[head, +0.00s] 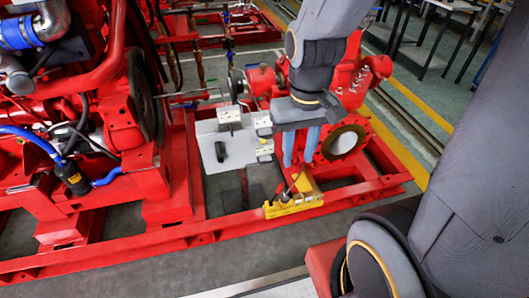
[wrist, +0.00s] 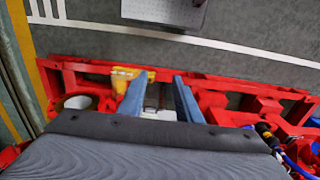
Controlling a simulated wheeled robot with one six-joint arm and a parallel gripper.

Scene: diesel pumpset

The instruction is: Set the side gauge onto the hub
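My gripper (head: 300,150) points down with its two blue fingers apart and nothing clearly held between them; the fingers also show in the wrist view (wrist: 158,98). It hangs above the red frame, beside a light grey plate. On this plate sit a small black part (head: 220,152) and several small pale blocks (head: 229,117). I cannot tell for sure which part is the side gauge. A hub-like round coupling (head: 238,86) stands on the shaft line between the engine and the red pump, behind the plate.
A yellow holder (head: 293,205) with a thin dark tool sits on the red base frame (head: 200,234), near the fingers; it also shows in the wrist view (wrist: 123,77). The red engine (head: 125,125) stands at left, the red pump (head: 358,80) at right. Grey floor lies in front.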

